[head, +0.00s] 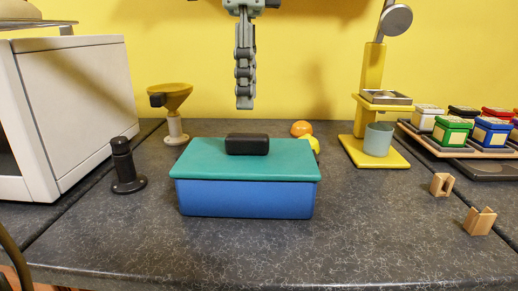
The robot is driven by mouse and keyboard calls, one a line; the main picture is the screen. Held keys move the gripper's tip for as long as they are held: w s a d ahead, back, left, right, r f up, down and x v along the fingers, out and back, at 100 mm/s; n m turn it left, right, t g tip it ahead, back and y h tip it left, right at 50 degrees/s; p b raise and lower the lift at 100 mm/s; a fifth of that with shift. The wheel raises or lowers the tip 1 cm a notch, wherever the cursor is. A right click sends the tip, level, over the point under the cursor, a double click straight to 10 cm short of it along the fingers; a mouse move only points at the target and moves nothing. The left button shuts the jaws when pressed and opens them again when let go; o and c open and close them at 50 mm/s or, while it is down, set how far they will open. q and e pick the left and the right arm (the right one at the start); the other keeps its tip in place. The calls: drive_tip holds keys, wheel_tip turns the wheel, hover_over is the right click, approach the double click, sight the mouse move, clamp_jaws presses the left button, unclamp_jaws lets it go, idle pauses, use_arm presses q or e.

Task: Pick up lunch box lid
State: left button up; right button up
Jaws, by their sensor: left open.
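The lunch box lid (205,160) is teal with a black block handle (247,144) on top. It sits on the blue lunch box (247,199) in the middle of the counter. My left gripper (245,103) hangs pointing down above and slightly behind the handle in the picture, apart from it. It is seen edge-on, so the gap between its fingers is hidden, and nothing shows in its grip. My right gripper is not in view.
A white microwave (80,108) and a black tamper (126,168) stand left. A yellow grinder (172,112) is behind. An orange item (301,128) lies behind the box. A yellow stand with a grey cup (378,139) and wooden pieces (479,221) are right. The front counter is clear.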

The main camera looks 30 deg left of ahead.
sight(247, 134)
use_arm(q)
drive_tip(key=f, duration=0.3)
drive_tip(key=s+f, duration=0.1)
drive_tip(key=f, duration=0.1)
drive_tip(key=shift+d+f, duration=0.2)
drive_tip(key=shift+f, duration=0.1)
drive_tip(key=shift+w+f, duration=0.1)
drive_tip(key=shift+f, duration=0.35)
clamp_jaws()
